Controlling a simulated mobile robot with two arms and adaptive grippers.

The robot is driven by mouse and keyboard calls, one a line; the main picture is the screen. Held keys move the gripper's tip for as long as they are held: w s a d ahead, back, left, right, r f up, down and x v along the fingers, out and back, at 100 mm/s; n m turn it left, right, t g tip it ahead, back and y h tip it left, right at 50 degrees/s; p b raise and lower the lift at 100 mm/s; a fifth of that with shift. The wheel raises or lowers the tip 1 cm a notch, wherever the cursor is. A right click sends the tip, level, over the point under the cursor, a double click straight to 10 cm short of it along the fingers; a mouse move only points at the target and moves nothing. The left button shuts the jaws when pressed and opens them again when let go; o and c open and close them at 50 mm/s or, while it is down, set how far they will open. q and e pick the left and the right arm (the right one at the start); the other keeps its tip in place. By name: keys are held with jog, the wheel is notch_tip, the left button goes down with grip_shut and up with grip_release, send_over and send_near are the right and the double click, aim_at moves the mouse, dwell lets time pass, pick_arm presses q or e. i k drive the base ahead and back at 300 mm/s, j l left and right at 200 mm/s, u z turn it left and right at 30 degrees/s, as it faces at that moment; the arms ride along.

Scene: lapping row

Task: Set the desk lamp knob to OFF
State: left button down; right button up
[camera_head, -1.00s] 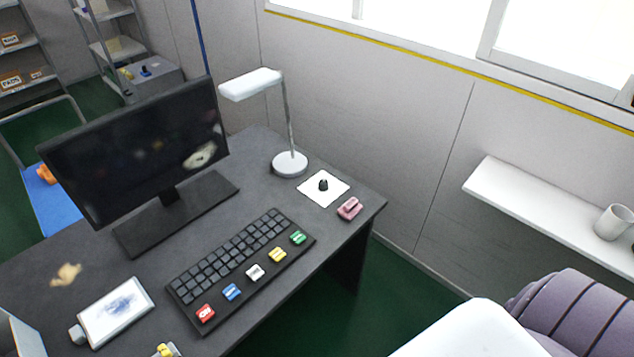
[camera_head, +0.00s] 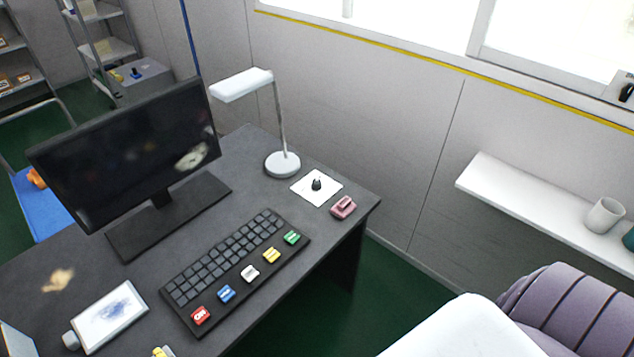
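The desk lamp (camera_head: 283,164) stands at the back right of the dark desk, with a round white base, a thin grey post and a white head (camera_head: 241,85). A black knob (camera_head: 316,184) sits on a white square plate (camera_head: 306,194) just right of the lamp base. The knob's pointer and any markings on the plate are too small to read. I cannot tell whether the lamp is lit. Neither of my grippers is in view.
The desk (camera_head: 221,204) also holds a monitor (camera_head: 123,152), a keyboard with coloured keys (camera_head: 235,270), a pink object (camera_head: 343,207) near the right edge and a white tablet-like device (camera_head: 110,315). A white shelf (camera_head: 525,203) with a mug (camera_head: 604,215) and a purple chair (camera_head: 566,310) are at right.

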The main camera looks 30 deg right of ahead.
aim_at(316, 185)
jog(key=i+l, duration=0.45)
jog(key=l, duration=0.2)
jog(key=i+l+z, duration=0.15)
jog(key=i+l, duration=0.3)
jog(key=l, duration=0.2)
